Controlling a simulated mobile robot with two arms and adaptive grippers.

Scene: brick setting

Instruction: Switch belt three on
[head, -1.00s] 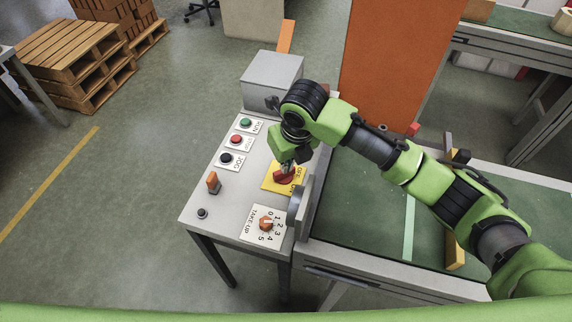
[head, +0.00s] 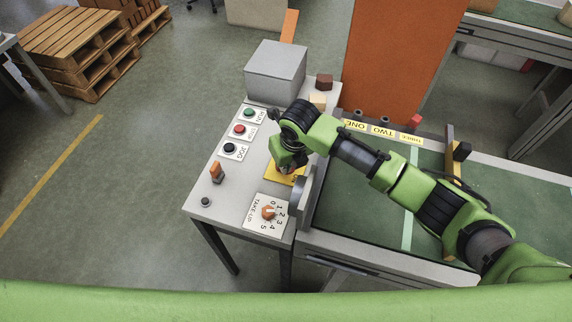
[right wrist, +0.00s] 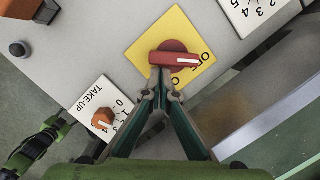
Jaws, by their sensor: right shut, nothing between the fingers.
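The row labelled ONE, TWO, THREE runs along the belt's far edge in the head view; the THREE label (head: 411,138) is at its right, with a red part (head: 415,119) just behind it. My right gripper (head: 287,168) is over the yellow plate (head: 298,178) on the grey panel. In the right wrist view my right gripper (right wrist: 165,88) is shut and empty, its tips at the lower edge of the red rotary handle (right wrist: 174,59); I cannot tell whether they touch. The handle's white mark points right, towards partly hidden lettering. My left gripper is not in view.
The grey panel (head: 225,187) carries green (head: 249,113), red (head: 239,130) and black (head: 229,149) buttons, an orange switch (head: 216,171) and a TAKE-UP knob (head: 268,212). A grey box (head: 276,72) stands behind. A grey upright plate (head: 304,195) borders the green belt (head: 350,205).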

